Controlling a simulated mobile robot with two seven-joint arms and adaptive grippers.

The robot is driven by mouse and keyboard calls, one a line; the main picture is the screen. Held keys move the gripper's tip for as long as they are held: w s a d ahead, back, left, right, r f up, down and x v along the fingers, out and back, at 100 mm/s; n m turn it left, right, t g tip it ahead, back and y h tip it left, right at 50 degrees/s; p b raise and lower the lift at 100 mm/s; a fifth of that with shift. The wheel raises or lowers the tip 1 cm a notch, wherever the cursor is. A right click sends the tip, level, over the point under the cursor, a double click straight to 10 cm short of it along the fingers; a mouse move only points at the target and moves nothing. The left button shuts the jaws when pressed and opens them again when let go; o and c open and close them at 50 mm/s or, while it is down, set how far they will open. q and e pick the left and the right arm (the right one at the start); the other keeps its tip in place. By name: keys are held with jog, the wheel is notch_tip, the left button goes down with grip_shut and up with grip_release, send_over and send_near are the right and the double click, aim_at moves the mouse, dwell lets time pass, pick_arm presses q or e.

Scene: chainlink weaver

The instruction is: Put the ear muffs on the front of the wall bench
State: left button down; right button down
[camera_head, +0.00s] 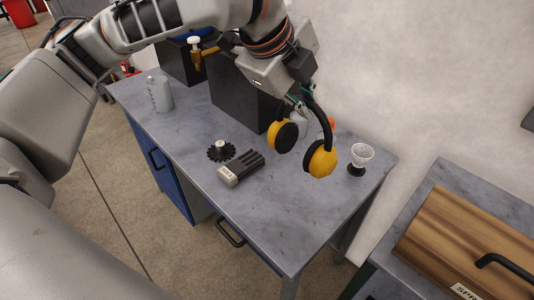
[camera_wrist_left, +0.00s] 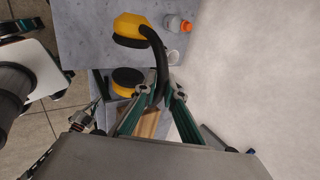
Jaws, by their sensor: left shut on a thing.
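The ear muffs (camera_head: 320,162) have two yellow cups with black pads and a black headband. My left gripper (camera_head: 303,98) is shut on the headband, and the cups hang below it. In the left wrist view the ear muffs (camera_wrist_left: 130,26) show beyond the fingertips of my left gripper (camera_wrist_left: 157,94), with the band between them. The wall bench (camera_head: 285,215) has a grey top and blue front panels. The ear muffs appear over the right part of its top; their exact height above it is hard to tell. My right gripper is not in view.
A wooden box (camera_head: 470,240) sits right. The bench's front right is clear.

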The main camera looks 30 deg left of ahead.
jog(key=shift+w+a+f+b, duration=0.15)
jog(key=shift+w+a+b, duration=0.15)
jog(key=shift+b, duration=0.3)
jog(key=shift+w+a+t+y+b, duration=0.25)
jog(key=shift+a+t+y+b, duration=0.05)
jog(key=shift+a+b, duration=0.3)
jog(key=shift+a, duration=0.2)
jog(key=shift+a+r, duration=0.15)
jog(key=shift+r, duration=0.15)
pick_arm(q)
notch_tip(320, 180, down, 20)
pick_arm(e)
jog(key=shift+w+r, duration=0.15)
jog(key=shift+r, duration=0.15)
